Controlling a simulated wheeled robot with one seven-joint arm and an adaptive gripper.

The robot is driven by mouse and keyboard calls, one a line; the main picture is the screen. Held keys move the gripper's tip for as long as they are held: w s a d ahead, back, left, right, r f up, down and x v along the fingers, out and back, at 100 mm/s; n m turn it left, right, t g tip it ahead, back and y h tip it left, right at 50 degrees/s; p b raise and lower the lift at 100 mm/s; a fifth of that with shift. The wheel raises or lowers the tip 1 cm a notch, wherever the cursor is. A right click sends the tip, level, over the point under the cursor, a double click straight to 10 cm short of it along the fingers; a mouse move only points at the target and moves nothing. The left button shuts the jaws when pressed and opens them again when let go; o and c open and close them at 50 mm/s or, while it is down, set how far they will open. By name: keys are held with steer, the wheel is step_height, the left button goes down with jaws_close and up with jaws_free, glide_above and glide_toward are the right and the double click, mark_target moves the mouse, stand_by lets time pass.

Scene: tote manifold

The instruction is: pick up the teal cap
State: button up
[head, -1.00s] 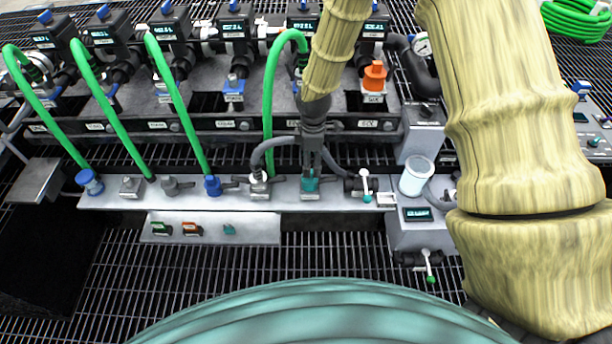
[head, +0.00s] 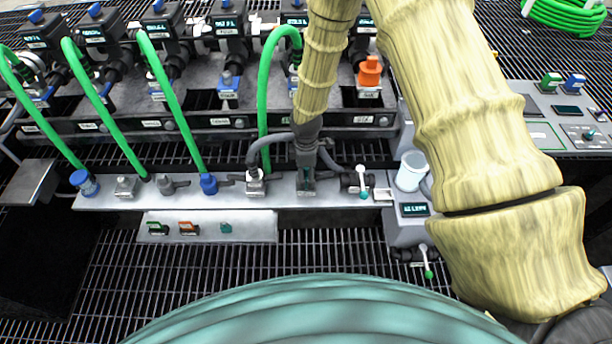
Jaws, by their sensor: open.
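My gripper (head: 306,177) points down over a port on the pale manifold rail (head: 225,200), right of the middle of the head view. Its dark fingers are open and straddle the place of the teal cap on that port. The cap is almost wholly hidden behind the fingers now, so I cannot tell whether they touch it. Another small teal piece (head: 225,228) sits on the lower pale plate (head: 208,238).
Left of my gripper, green hoses (head: 178,105) arch down to the rail, which carries a blue fitting (head: 208,184). Just right are a white-handled valve (head: 363,182) and a white cup (head: 411,171). An orange cap (head: 370,71) stands behind.

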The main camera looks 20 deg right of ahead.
steer(key=shift+f, duration=0.9)
steer(key=shift+c, duration=0.4)
steer(key=c, duration=1.1)
steer(key=shift+r, duration=0.15)
step_height(320, 180, up, 10)
steer(key=shift+f, duration=0.1)
